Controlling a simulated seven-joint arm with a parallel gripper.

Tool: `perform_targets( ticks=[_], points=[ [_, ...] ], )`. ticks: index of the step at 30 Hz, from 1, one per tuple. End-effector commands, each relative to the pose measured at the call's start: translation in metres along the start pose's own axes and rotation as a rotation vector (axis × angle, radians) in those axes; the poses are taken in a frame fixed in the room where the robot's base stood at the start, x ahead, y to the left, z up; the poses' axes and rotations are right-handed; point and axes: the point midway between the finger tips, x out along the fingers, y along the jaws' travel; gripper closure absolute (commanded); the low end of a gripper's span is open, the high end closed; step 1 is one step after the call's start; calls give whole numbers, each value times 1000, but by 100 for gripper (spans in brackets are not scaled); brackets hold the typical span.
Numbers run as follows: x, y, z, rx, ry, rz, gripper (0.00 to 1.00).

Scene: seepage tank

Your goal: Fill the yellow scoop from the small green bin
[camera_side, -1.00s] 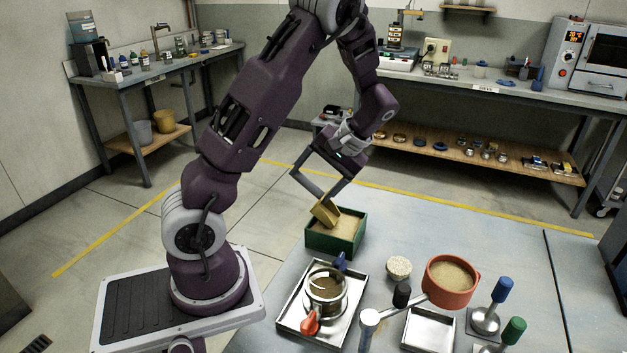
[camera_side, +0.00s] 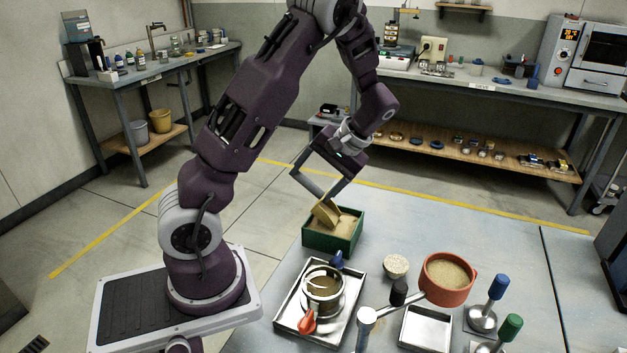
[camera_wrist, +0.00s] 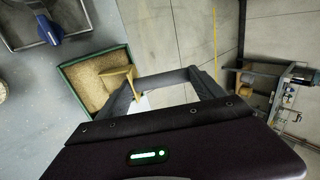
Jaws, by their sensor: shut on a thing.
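The yellow scoop (camera_side: 325,213) is held at the tips of my gripper (camera_side: 325,198). It is tilted, with its lower end at the left part of the small green bin (camera_side: 333,244). The bin holds tan sand and stands on the near table. In the wrist view the scoop (camera_wrist: 118,76) overlaps the sand in the green bin (camera_wrist: 68,71), and my gripper (camera_wrist: 135,92) is shut on its handle end. I cannot tell how deep the scoop sits or how much sand is in it.
A metal tray (camera_side: 284,317) with a clear cylinder (camera_side: 323,292) stands just in front of the bin. To the right are a bowl of pale grains (camera_side: 396,267), a red pot of sand (camera_side: 447,290), an empty metal tray (camera_side: 427,330), and blue (camera_side: 498,288) and green (camera_side: 511,327) handled tampers.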

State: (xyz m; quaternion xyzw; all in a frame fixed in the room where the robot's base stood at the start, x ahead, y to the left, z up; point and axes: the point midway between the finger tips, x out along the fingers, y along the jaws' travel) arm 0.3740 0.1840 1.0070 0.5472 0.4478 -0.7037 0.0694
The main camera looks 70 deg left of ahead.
Motion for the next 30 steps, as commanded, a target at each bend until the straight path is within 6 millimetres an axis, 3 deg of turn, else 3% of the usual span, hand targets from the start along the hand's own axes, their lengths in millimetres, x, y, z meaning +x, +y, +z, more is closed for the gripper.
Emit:
perform_targets(
  ticks=[30],
  points=[
    [-3, 5, 0, 0, 0, -1, 79]
  ],
)
